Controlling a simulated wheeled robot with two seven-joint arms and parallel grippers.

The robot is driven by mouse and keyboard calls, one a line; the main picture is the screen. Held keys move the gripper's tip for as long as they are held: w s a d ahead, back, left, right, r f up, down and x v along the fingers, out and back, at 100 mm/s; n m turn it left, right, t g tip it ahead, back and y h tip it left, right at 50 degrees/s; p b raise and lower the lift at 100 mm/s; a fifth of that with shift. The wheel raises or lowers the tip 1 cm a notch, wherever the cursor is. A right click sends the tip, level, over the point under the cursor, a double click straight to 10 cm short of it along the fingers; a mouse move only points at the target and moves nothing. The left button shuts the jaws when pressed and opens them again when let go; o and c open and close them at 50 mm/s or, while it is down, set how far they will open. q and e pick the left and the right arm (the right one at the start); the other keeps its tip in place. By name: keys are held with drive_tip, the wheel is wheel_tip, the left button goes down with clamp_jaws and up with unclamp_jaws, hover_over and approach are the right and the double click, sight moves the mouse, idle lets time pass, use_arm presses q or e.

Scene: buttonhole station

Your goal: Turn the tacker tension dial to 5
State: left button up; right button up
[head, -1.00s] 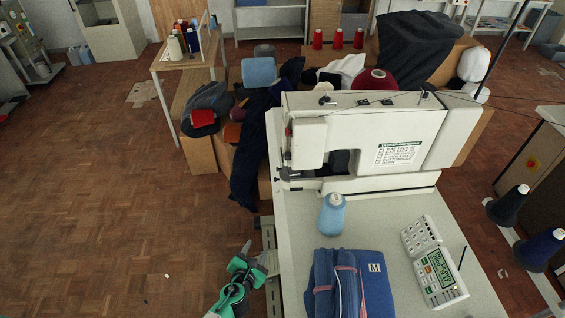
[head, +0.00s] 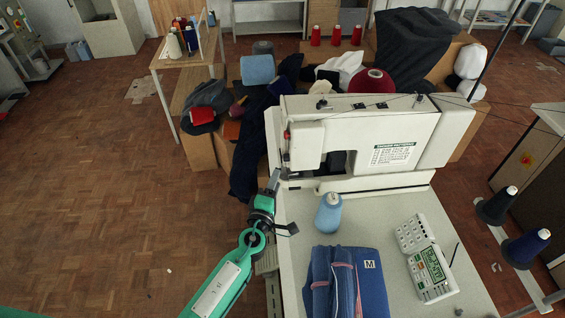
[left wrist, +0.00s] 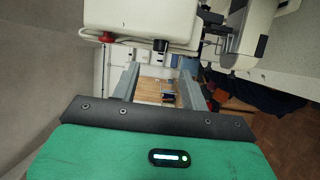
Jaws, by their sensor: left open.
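The white tacker machine (head: 356,140) stands on the worktable. In the left wrist view, a small black knob (left wrist: 160,45) sticks out from the machine's white housing (left wrist: 150,20); it looks like the tension dial, but no numbers on it can be read. My left gripper (head: 275,180) is beside the machine's left end, near the table's edge. In the left wrist view, its two grey fingers (left wrist: 160,73) are apart with nothing between them, and the knob appears just beyond the tips. My right gripper is not in view.
A red button (left wrist: 107,38) sits on the housing left of the knob. A light blue thread cone (head: 329,213), folded blue garments (head: 347,282) and a control panel (head: 428,262) occupy the worktable (head: 395,222). Wood floor lies open to the left.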

sight(286, 158)
use_arm(q)
drive_tip(key=x, duration=0.8)
drive_tip(key=shift+b, duration=0.45)
drive_tip(key=shift+c, duration=0.7)
clamp_jaws()
drive_tip(key=g+p, duration=0.1)
drive_tip(key=p, duration=0.5)
drive_tip(key=shift+w+r+p, duration=0.1)
drive_tip(key=shift+r+p, duration=0.05)
drive_tip(key=shift+p, duration=0.2)
